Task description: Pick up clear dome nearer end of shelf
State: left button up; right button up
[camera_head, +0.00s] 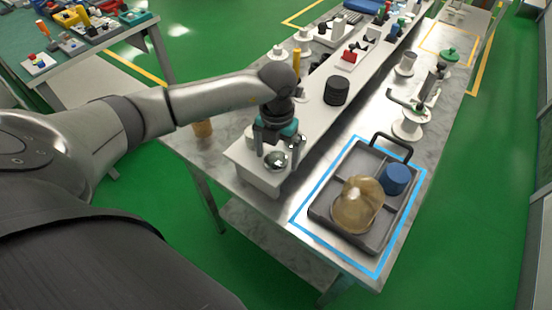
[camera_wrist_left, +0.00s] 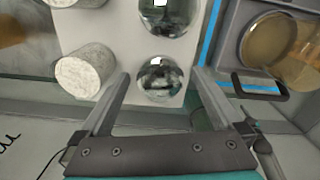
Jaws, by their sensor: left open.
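Two clear, shiny domes sit on the end of the white shelf (camera_head: 247,164). The nearer dome (camera_head: 276,160) shows below my left gripper (camera_head: 278,149) in the head view. In the left wrist view, that dome (camera_wrist_left: 161,82) lies between the two fingers of my left gripper (camera_wrist_left: 160,75), which are spread with a gap on each side. The second dome (camera_wrist_left: 170,14) is just beyond it; in the head view the arm partly hides it. Whether the fingers reach down beside the dome cannot be told. My right gripper is out of view.
A grey tray (camera_head: 319,208) with a handle holds an amber rounded vessel (camera_head: 358,207) and a blue cylinder (camera_head: 397,180), inside a blue outline on the table. A black stack of discs (camera_head: 336,91) stands farther along the shelf. Pale cylinders (camera_wrist_left: 86,72) are beside the domes.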

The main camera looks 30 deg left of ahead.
pick_arm(q)
jog(key=shift+c, duration=0.2)
jog(key=c, duration=1.3)
jog(key=shift+r, duration=0.15)
